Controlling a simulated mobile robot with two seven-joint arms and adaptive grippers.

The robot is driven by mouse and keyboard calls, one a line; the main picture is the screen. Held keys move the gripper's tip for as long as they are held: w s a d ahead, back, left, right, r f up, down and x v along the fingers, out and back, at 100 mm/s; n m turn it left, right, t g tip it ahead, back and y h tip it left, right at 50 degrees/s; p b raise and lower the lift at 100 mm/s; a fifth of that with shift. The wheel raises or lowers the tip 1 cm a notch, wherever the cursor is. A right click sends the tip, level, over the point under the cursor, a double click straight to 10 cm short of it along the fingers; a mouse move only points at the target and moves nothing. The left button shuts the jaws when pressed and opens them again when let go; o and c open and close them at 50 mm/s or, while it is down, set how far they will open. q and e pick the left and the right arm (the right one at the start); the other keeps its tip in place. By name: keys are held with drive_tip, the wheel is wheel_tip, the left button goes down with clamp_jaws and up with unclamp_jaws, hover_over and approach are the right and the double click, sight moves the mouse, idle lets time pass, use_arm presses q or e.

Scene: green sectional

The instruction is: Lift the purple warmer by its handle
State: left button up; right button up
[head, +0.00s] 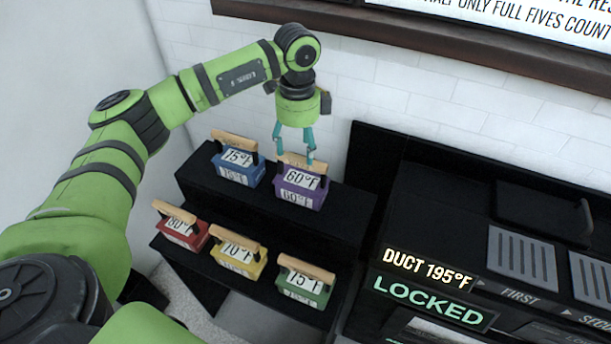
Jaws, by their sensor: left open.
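I cannot tell whether either finger touches the handle. My right gripper is not in the view.
A blue warmer (238,168) stands left of the purple one. Red (183,231), yellow (238,258) and green (303,284) warmers stand on the lower step of the black stand (345,207). A black machine with a LOCKED sign (428,302) is at right. A white brick wall is behind.

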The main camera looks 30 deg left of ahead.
sight(301, 159)
use_arm(q)
wheel_tip(301, 159, down, 4)
drive_tip(key=shift+s+d+r+p, duration=0.15)
drive_tip(key=shift+r+p, duration=0.1)
drive_tip(key=shift+p, duration=0.7)
drive_tip(key=shift+f, duration=0.9)
drive_tip(key=c, duration=1)
clamp_jaws()
drive_tip(key=shift+w+r, duration=0.15)
drive_tip(key=shift+w, duration=0.1)
drive_tip(key=shift+r, duration=0.1)
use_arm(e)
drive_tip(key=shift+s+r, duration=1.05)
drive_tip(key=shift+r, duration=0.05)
